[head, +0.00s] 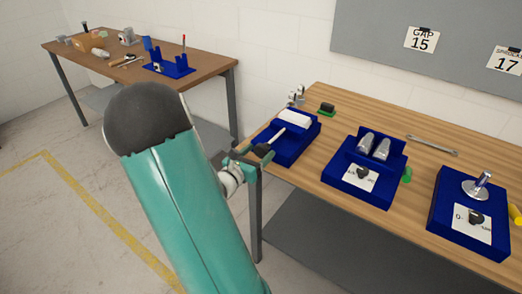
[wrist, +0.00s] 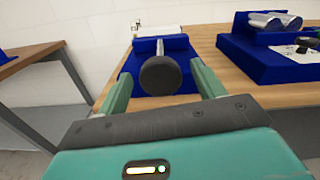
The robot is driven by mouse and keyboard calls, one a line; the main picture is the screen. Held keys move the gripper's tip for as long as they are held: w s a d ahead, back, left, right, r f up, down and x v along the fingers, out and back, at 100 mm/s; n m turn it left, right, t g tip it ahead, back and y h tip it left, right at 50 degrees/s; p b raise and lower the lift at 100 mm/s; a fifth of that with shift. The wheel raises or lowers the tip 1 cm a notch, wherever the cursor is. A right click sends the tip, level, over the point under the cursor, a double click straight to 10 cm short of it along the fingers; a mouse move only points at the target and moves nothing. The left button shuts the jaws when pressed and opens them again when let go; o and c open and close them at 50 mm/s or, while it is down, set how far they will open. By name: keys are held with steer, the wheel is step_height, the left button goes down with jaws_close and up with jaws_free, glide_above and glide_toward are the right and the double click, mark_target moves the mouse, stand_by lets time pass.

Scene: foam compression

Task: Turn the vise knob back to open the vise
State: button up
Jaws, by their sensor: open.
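The vise (head: 293,140) is a blue fixture at the left end of the near wooden table, with a white block (head: 294,119) between its blue walls. Its round dark knob (wrist: 160,76) sits on a light rod at the front. In the wrist view the knob lies between my two green fingers, with gaps on both sides. My gripper (wrist: 160,88) is open around or just short of the knob; the exact depth is unclear. In the head view my gripper (head: 247,157) is beside the vise's front left, and my arm hides part of that area.
To the right stand a blue fixture with two metal cylinders (head: 374,145) and a blue box with a dial (head: 468,214). A wrench (head: 432,145) lies behind them. A brown table (head: 205,63) with tools stands back left. The floor (head: 40,225) at left is clear.

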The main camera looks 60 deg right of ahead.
steer(key=shift+s+d, duration=0.15)
steer(key=shift+d, duration=0.9)
steer(key=shift+c, duration=0.5)
steer(key=c, duration=0.9)
steer(key=shift+n, duration=0.4)
